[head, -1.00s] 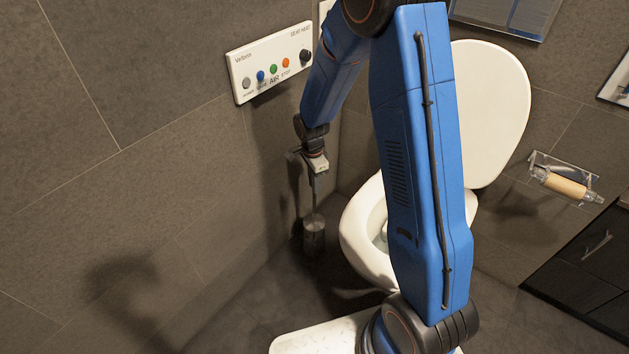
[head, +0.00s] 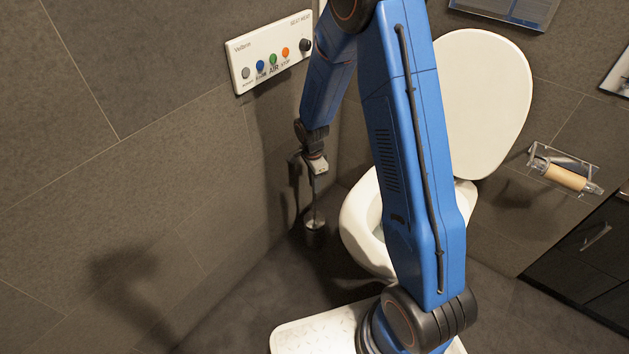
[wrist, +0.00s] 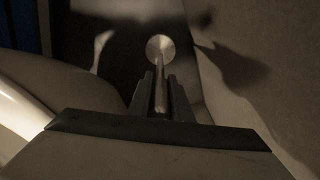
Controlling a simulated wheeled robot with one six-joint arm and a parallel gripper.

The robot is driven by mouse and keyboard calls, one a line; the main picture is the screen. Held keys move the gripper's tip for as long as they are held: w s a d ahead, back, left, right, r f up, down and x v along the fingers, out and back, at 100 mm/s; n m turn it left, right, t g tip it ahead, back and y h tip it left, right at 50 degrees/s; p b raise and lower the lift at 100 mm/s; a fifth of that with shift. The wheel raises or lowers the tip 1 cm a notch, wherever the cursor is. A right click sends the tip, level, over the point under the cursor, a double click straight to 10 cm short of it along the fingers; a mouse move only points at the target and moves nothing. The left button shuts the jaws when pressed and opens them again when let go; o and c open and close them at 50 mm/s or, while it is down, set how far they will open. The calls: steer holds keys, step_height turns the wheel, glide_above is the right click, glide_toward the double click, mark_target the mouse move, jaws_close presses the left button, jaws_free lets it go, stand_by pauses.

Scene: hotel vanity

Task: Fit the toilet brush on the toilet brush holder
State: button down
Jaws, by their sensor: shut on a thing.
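My gripper (head: 315,172) is shut on the thin handle of the toilet brush (head: 315,200), which hangs close to upright in the corner by the left wall. The handle also shows between the fingers in the wrist view (wrist: 160,85), running to a round, pale metal disc at its lower end. Below that disc, in the head view, is a short dark cylinder, the toilet brush holder (head: 315,239), near the floor. The brush head is not seen. The disc hides the holder in the wrist view, and I cannot tell whether the two touch.
The toilet bowl (head: 352,225), with its lid (head: 485,100) raised, stands close on the right. The grey tiled wall (head: 190,180) is close on the left, with a button panel (head: 270,60) above. A paper roll holder (head: 565,176) is farther right.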

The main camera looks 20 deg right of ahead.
steer(key=shift+f, duration=1.15)
steer(key=c, duration=1.5)
jaws_free()
steer(key=shift+c, duration=0.2)
steer(key=r, duration=1.6)
steer(key=shift+a+r, duration=0.2)
steer(key=shift+a, duration=0.15)
steer(key=shift+r, duration=0.5)
